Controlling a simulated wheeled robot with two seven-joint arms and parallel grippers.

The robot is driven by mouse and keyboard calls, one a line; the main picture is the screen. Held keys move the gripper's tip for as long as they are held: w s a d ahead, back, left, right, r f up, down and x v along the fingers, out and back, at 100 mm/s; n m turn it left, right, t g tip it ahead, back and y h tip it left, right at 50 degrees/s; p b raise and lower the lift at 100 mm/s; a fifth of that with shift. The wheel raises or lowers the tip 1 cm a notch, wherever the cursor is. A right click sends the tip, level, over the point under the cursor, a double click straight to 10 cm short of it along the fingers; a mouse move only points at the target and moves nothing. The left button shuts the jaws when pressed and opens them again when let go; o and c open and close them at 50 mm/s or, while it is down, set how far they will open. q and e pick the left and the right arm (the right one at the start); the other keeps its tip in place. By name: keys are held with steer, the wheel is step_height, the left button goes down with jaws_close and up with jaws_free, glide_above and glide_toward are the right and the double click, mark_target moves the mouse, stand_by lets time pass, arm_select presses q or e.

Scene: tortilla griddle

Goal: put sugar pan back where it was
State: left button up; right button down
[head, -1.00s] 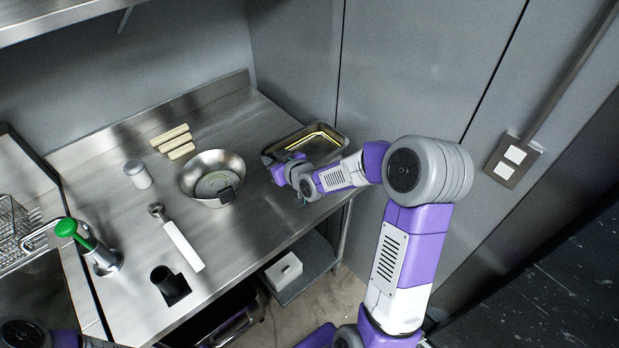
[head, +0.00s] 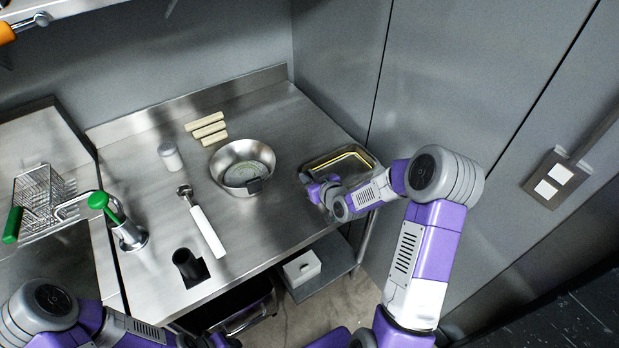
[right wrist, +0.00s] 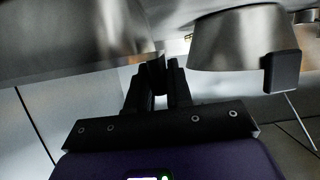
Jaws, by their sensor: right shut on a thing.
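A shallow rectangular metal pan (head: 368,152), which I take as the sugar pan, is at the right end of the steel counter by the wall, its rim shining yellow. My right gripper (head: 318,188) is at its near left side and shut on its edge; my arm partly hides the pan. In the right wrist view the closed fingers (right wrist: 165,68) meet the edge of a metal wall (right wrist: 70,45). I cannot tell whether the pan rests on the counter or is slightly raised. My left arm shows at the lower left; its gripper is outside the picture.
A round metal bowl (head: 222,168) with a black clip stands left of the pan. A wall is close behind the pan.

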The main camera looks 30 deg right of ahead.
steer(key=shift+r, duration=0.15)
steer(key=c, duration=1)
jaws_free()
steer(key=shift+f, duration=0.2)
steer(key=shift+r, duration=0.15)
steer(key=shift+s+r, duration=0.2)
steer(key=shift+s, duration=0.1)
steer(key=v, duration=1.1)
steer(key=shift+s+a+p, duration=0.1)
steer(key=shift+s+p, duration=0.15)
steer(key=shift+p, duration=0.15)
